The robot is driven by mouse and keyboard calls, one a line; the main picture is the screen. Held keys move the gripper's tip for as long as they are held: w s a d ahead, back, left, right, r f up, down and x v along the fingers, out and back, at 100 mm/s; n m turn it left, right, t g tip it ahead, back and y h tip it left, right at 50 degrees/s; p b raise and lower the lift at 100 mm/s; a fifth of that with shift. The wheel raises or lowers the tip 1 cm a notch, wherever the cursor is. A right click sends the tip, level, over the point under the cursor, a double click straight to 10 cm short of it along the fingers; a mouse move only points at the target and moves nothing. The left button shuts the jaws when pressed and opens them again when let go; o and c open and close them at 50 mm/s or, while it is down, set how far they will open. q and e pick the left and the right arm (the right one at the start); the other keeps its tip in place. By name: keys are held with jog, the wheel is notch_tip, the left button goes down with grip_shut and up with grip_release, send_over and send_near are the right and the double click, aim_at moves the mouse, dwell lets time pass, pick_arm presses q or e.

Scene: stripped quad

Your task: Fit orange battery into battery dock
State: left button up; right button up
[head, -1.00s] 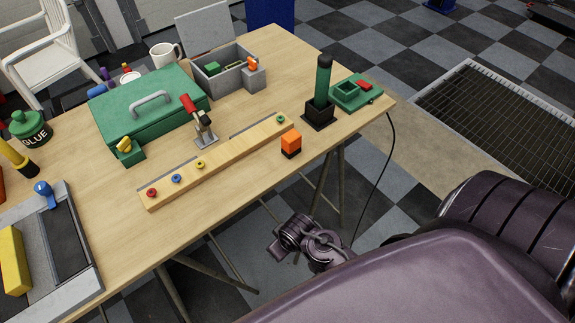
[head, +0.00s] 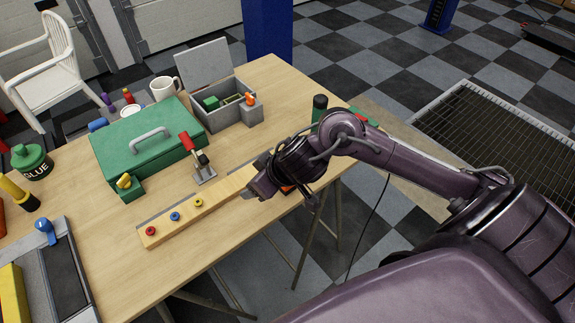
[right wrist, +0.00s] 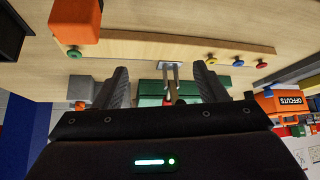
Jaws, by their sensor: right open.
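The orange battery (right wrist: 75,20) stands on the table at the upper left of the right wrist view, beside the wooden strip. In the head view my right arm hides most of it; a sliver of orange (head: 287,189) shows beneath the wrist. My right gripper (right wrist: 162,82) is open and empty, with the battery outside its fingers. In the head view the right gripper (head: 256,187) is over the strip's right part. A green unit with a red part (head: 364,116), possibly the battery dock, is partly hidden behind my arm. My left gripper is not in view.
The wooden strip (head: 180,224) carries coloured buttons. A red-handled clamp (head: 197,160), a green case (head: 140,135) and an open grey box (head: 222,92) stand behind it. The table's front right edge is close.

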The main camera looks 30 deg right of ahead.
jog(key=s+d+r+m+g+h, duration=0.1)
jog(key=s+d+m+g+h, duration=0.15)
jog(key=d, duration=0.65)
jog(key=shift+y, duration=0.35)
jog(key=x, duration=0.5)
jog(key=b+x, duration=0.1)
jog(key=x, duration=0.1)
jog(key=shift+w+d+f, duration=0.1)
jog(key=shift+w+f, duration=0.05)
jog(key=shift+w, duration=0.3)
jog(key=c, duration=1.2)
